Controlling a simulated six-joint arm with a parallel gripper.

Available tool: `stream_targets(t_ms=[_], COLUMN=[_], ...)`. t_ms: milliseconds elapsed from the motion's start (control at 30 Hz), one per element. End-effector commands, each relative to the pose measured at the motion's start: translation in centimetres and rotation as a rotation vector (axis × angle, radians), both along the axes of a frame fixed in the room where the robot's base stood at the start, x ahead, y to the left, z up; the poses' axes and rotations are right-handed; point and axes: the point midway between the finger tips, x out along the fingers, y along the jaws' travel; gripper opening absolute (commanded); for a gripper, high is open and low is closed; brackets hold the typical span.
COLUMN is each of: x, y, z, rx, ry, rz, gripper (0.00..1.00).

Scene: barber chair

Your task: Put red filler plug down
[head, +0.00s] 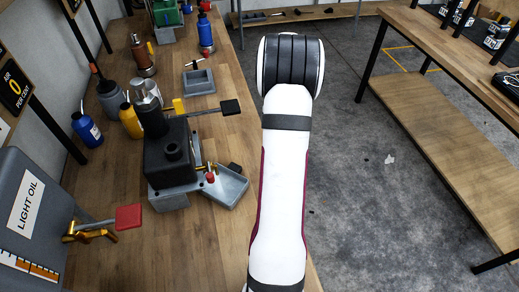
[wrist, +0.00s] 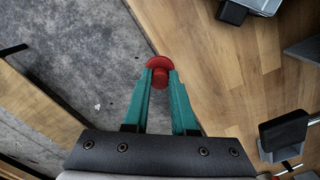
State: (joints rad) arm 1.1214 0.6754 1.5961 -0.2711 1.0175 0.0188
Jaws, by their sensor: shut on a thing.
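The red filler plug (wrist: 158,62) has a round, wide head and a narrower stem. It shows in the wrist view between the tips of my gripper's two teal fingers (wrist: 161,80). My gripper is shut on it. In that view the plug overlaps the edge of the wooden workbench (wrist: 225,65), with grey floor on the other side; its height above the bench is unclear. In the head view my arm hides the gripper and plug. A black pump unit (head: 168,150) stands on the bench there, with a small red piece (head: 210,178) beside it.
A grey tray (head: 232,190) sits beside the pump, and another tray (head: 199,88) lies farther back. Bottles, including a blue one (head: 86,130), stand on the left. A pump handle (head: 230,107) sticks out toward my arm. A second bench (head: 455,115) stands right, across open floor.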

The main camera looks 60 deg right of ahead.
Motion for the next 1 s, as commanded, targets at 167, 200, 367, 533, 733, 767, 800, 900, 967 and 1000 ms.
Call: stream_targets(t_ms=[167, 200, 367, 533, 733, 767, 800, 900, 967, 1000], x=[4.6, 5.1, 5.8, 5.8, 5.8, 5.8, 5.8, 5.8, 5.8, 5.8], y=[0.1, 0.1, 0.2, 0.1, 0.1, 0.1, 0.1, 0.1, 0.1, 0.1], z=[-2.7, -3.0, -5.5, -7.4, -7.4, -7.5, -7.6, -7.7, -7.6, -7.6], rx=[0.000, 0.000, 0.003, -0.001, -0.001, -0.001, 0.000, -0.001, -0.001, -0.001], ry=[0.000, 0.000, 0.002, 0.000, 0.000, 0.000, 0.000, 0.000, 0.000, 0.000], rz=[0.003, 0.003, 0.001, -0.001, -0.001, -0.001, -0.001, -0.001, 0.000, 0.000], gripper=[0.00, 0.00, 0.00, 0.00, 0.00, 0.00, 0.00, 0.37, 0.48, 0.55])
